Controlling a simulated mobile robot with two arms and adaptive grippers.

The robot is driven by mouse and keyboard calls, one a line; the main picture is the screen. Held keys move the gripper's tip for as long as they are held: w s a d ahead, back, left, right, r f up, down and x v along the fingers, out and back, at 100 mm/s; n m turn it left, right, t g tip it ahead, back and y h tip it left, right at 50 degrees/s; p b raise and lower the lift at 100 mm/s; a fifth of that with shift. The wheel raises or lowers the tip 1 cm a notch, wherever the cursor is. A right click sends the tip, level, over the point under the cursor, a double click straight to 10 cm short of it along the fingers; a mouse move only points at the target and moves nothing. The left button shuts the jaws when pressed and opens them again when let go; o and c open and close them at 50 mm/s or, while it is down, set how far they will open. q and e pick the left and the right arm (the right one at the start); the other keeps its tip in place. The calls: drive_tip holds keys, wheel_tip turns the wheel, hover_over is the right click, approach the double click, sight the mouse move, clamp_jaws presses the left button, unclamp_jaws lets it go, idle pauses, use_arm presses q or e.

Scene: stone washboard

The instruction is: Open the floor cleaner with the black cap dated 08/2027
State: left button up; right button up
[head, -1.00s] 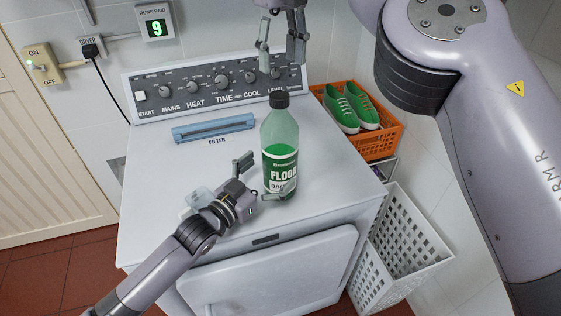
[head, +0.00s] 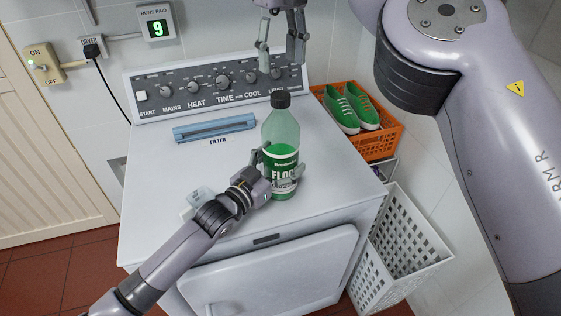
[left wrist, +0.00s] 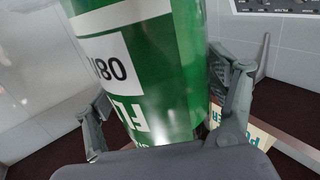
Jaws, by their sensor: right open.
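A clear green floor cleaner bottle (head: 281,135) with a black cap (head: 280,101) stands upright on the white dryer top. My left gripper (head: 278,170) is low at the bottle, with one finger on each side. In the left wrist view the green bottle (left wrist: 150,70) fills the space between the open fingers. A gap shows beside the left finger; contact at the right one is unclear. A white label patch (left wrist: 105,60) shows only part of its dark characters, so I cannot read a full date. My right gripper (head: 281,55) is open and empty, above and behind the cap.
The dryer top (head: 165,175) is mostly clear. A small pale object (head: 197,200) is partly hidden behind my left wrist. The control panel (head: 160,95) and blue filter (head: 215,128) are at the back. An orange crate (head: 381,145) with green shoes and a white basket (head: 398,255) stand right.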

sight(281, 94)
use_arm(q)
drive_tip(key=c, duration=1.6)
clamp_jaws()
use_arm(e)
drive_tip(key=shift+m, duration=0.5)
drive_tip(key=m, duration=1.3)
drive_tip(key=shift+m, duration=0.3)
drive_tip(key=m, duration=1.2)
drive_tip(key=shift+m, duration=0.3)
drive_tip(key=shift+f, duration=4)
